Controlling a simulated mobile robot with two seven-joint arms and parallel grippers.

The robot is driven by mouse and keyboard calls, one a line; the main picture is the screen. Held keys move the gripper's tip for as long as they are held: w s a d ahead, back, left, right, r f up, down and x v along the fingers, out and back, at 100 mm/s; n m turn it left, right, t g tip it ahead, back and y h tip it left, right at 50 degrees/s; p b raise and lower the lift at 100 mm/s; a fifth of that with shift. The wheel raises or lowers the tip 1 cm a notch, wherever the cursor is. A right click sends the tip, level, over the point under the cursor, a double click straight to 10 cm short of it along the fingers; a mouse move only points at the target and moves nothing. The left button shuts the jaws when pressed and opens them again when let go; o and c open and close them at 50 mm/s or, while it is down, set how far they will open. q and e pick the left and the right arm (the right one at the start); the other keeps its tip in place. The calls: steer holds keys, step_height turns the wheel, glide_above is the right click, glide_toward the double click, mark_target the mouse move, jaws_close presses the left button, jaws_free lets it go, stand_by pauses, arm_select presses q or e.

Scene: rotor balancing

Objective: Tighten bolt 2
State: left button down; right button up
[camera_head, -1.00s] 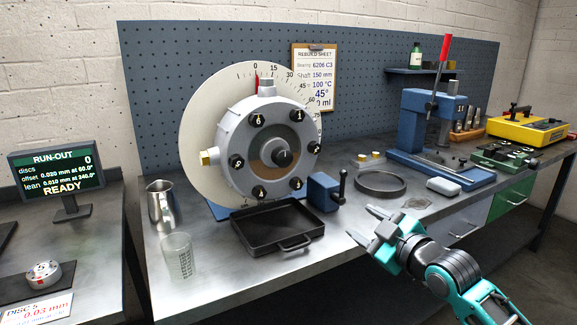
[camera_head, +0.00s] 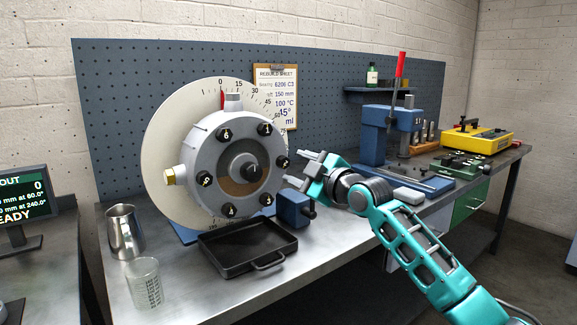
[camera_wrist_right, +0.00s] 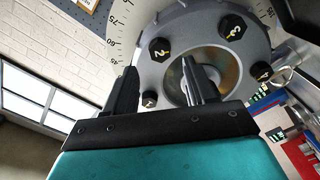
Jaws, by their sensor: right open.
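The grey round housing (camera_head: 213,165) carries a ring of numbered black bolts in front of a white dial disc. Bolt 2 (camera_head: 282,162) is the black hex head at its right side; in the right wrist view, bolt 2 (camera_wrist_right: 159,50) shows ahead, between the lines of the two fingers. My right gripper (camera_head: 297,168) is open and empty, just right of bolt 2, its fingers pointing at the housing. The fingers also show in the right wrist view (camera_wrist_right: 160,72), apart from each other. Contact with the bolt cannot be made out. My left gripper is not in view.
A black tray (camera_head: 210,262) sits below the housing, with a blue block with a handle (camera_head: 293,208) to its right. A steel jug (camera_head: 122,235) and a clear beaker (camera_head: 145,283) stand at left. A blue press (camera_head: 375,135) stands behind my right arm.

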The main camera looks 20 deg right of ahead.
mark_target(284, 162)
steer(key=shift+x, duration=2.2)
jaws_close()
